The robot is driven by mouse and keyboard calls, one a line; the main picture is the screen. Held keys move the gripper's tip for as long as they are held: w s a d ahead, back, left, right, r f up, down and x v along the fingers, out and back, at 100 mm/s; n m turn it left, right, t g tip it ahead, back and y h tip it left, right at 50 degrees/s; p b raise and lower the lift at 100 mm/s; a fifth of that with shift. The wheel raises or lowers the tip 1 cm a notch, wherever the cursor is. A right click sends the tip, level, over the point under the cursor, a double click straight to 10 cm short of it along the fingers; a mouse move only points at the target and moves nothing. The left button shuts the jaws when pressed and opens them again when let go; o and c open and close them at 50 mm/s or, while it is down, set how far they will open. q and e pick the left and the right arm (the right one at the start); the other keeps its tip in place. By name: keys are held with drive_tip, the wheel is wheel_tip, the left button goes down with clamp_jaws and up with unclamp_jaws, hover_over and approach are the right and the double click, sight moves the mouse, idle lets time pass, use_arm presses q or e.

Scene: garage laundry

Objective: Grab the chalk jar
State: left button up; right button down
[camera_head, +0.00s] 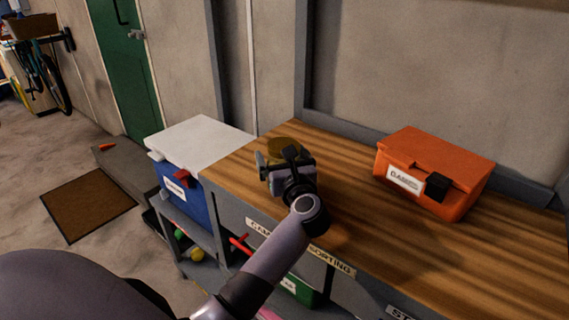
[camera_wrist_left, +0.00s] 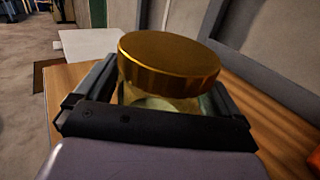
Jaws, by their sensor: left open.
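The chalk jar (camera_wrist_left: 168,62) has a wide gold lid over a pale, clear-looking body, and stands upright on the wooden bench. In the head view its gold lid (camera_head: 284,143) shows just beyond my left gripper (camera_head: 283,157), which hides most of the body. In the wrist view my left gripper is open, with one finger on each side of the jar's body below the lid. I cannot tell whether either finger touches the glass. The lower part of the jar is hidden behind the gripper. My right gripper is not in view.
An orange case (camera_head: 438,159) with a label and black latch stands on the bench (camera_head: 365,235) to the right. A blue box with a white lid (camera_head: 198,139) stands to the left. A wall is behind the bench. The bench between jar and case is clear.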

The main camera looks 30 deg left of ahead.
use_arm(q)
drive_tip(key=c, duration=1.2)
